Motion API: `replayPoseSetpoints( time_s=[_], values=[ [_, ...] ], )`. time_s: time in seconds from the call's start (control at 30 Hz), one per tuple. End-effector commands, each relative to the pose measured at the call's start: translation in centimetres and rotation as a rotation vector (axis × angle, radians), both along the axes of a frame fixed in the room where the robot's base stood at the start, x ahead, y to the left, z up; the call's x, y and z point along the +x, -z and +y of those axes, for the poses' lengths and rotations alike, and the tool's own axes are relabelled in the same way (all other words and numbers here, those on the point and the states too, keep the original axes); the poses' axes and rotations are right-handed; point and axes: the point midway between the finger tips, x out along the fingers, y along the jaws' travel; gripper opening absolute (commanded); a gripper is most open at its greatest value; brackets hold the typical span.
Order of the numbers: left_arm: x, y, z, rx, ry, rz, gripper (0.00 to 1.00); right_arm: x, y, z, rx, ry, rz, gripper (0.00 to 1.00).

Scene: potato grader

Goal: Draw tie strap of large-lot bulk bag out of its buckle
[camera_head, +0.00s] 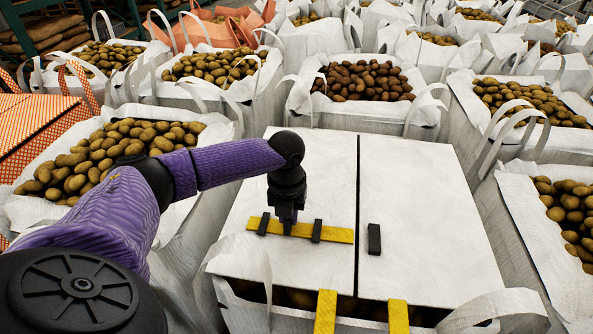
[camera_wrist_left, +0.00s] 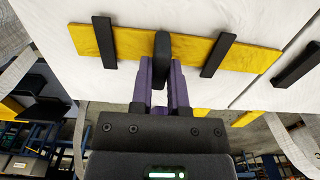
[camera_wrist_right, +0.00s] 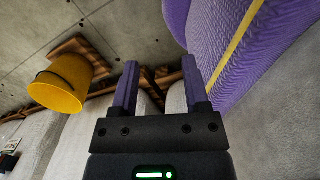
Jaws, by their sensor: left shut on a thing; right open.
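The large-lot bulk bag has two white top flaps, a left flap (camera_head: 310,170) and a right flap (camera_head: 420,190), with a dark gap between them. The yellow tie strap (camera_head: 341,235) lies across the left flap under two black bars, one (camera_head: 263,224) on each side of my left gripper (camera_head: 289,224). The strap's right end is near the gap, apart from the black buckle (camera_head: 374,239) on the right flap. In the left wrist view my left gripper is shut on the strap's black tab (camera_wrist_left: 162,46). My right gripper (camera_wrist_right: 160,85) is open and empty, outside the head view.
Two yellow straps, a left one (camera_head: 325,312) and a right one (camera_head: 398,317), hang at the bag's front edge. Open potato bags (camera_head: 365,80) surround it closely. The right wrist view shows a yellow bucket (camera_wrist_right: 57,88) near the concrete floor.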

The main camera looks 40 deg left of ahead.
Motion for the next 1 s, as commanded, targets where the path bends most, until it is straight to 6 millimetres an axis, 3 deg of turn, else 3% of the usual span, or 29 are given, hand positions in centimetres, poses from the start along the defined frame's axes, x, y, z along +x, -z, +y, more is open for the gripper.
replayPoseSetpoints(
  time_s=[0.1,0.13,0.3,0.57,0.67,0.9,1.0],
  values=[
    [-0.1,0.1,0.2,0.007,-0.003,0.004,0.00,0.0,0.1,0.0,0.000,0.000,-0.001,0.59],
    [-0.1,0.1,0.2,0.008,-0.003,0.005,0.24,0.0,0.1,0.0,0.000,0.000,-0.001,0.59],
    [-0.1,0.1,0.2,0.005,-0.003,0.005,0.56,0.2,0.1,0.0,0.000,0.001,-0.004,0.59],
    [0.0,-0.1,0.1,0.004,-0.002,0.003,0.56,0.6,0.0,-0.2,-0.003,0.003,-0.011,0.59],
    [0.0,-1.9,0.1,0.004,-0.003,0.000,0.56,0.8,-0.9,-0.2,-0.004,0.004,-0.015,0.59],
    [0.0,-8.0,0.1,0.005,-0.003,0.000,0.56,1.8,-3.4,0.6,0.012,0.002,-0.045,0.59],
    [0.0,-9.4,0.2,0.005,-0.004,0.001,0.56,2.1,-3.8,1.1,0.021,0.000,-0.054,0.59]
  ],
)
